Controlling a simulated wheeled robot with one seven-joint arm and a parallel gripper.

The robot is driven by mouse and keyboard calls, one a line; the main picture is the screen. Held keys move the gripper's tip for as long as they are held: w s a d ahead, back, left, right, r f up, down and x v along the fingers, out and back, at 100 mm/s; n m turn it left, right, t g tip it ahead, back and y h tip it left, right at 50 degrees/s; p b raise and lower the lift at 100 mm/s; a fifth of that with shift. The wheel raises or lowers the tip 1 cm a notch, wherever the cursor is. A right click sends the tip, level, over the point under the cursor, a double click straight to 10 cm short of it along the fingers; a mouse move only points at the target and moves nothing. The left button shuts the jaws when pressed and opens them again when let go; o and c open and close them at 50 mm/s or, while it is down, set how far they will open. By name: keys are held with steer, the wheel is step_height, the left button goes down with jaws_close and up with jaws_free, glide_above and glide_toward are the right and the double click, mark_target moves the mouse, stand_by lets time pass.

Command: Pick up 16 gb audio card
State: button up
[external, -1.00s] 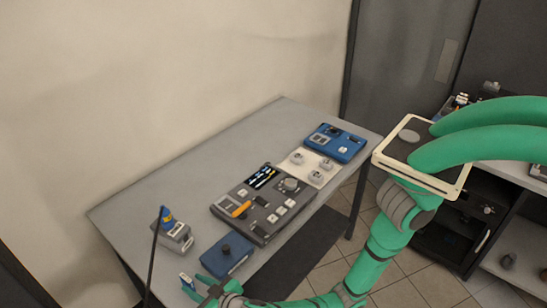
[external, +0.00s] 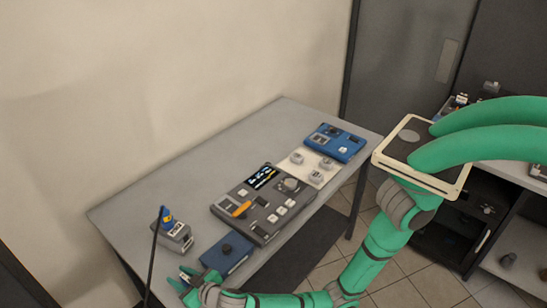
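A small blue and white card (external: 184,276), which I take to be the audio card, lies at the near front edge of the grey table. It is mostly hidden by my gripper (external: 183,277). My gripper has come in from the right, low over the table. Its two green fingers are apart, one on each side of the card. I see no clear contact between the fingers and the card. The card's label is too small to read.
A dark blue box with a knob (external: 226,253) stands close to the right of my gripper. A grey device with a blue and yellow top (external: 175,235) and a thin black rod (external: 156,245) are behind and left. A large mixer (external: 262,205) lies further back. The table's left rear is clear.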

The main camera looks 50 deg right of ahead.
jaws_close()
